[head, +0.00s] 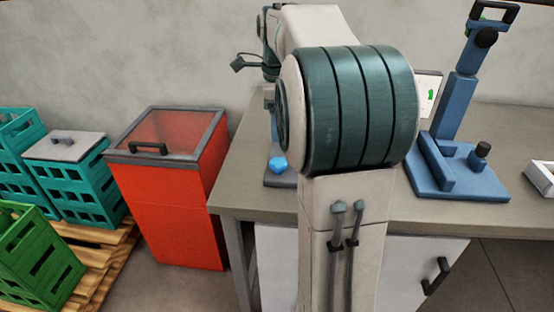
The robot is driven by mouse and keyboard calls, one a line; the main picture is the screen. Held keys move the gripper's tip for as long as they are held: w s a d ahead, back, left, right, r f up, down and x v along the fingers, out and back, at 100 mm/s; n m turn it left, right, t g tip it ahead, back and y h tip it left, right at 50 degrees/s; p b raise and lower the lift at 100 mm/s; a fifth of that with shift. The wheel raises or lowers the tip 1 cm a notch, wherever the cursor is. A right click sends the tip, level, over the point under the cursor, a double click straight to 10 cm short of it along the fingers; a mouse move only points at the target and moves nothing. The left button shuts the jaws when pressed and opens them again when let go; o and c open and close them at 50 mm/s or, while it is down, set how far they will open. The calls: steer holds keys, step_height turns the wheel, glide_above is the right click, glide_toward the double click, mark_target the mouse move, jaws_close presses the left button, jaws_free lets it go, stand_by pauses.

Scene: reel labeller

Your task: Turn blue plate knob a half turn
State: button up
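A blue stand (455,168) with a flat blue base plate and a tilted post is on the right of the bench. A dark knob (481,151) stands on a short blue block on that plate's right side. A bright blue faceted knob-like piece (278,165) sits on a dark grey base at the left of the bench, partly hidden by my arm. My arm rises in the middle of the view. Its wrist end is behind the large teal joint, left of and apart from the blue stand. My gripper's fingertips are hidden, so I cannot see their opening.
The grey bench (240,165) has a white open box (541,178) at its right edge and a panel with a green mark (428,92) behind. A red bin (170,190) stands left. Teal crates (85,185) and a green crate (38,258) are on a pallet (100,270).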

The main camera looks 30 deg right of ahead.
mark_target(278, 161)
step_height(278, 161, down, 10)
steer(key=shift+f+b, duration=0.2)
steer(key=shift+b, duration=0.7)
